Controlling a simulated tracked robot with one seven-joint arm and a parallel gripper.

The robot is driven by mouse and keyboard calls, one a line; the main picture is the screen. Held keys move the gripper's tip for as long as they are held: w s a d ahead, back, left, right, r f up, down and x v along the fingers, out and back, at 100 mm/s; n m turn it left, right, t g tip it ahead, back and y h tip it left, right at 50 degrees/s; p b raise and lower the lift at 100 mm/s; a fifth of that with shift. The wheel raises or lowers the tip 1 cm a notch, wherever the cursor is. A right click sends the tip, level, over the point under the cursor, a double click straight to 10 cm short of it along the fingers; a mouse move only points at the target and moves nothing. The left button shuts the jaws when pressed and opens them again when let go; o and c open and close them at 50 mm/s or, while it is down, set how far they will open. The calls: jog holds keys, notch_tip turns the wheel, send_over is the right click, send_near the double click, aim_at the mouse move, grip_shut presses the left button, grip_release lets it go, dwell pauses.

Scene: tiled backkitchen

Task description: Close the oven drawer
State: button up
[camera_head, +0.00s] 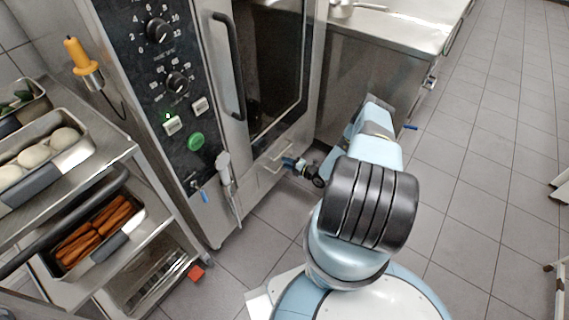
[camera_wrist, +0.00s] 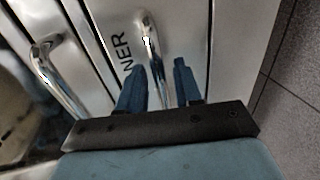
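The oven (camera_head: 265,60) stands at the centre left, with its door shut. Low on its front is a steel drawer front (camera_head: 262,178) with a bar handle (camera_head: 279,153). My gripper (camera_head: 288,161) is down at this handle. In the wrist view my gripper (camera_wrist: 160,65) has its two blue fingers apart. A chrome handle (camera_wrist: 150,40) runs down into the gap between them, with no clear grip on it. The handle's lower end is hidden by my gripper. How far the drawer stands out is hard to tell.
A second chrome handle (camera_wrist: 55,80) is at the left of the wrist view. A rack with trays (camera_head: 60,150) stands left of the oven. A steel counter (camera_head: 400,25) is at its right. A hand shower (camera_head: 225,175) hangs on the oven.

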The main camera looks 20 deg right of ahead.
jog(key=v, duration=1.2)
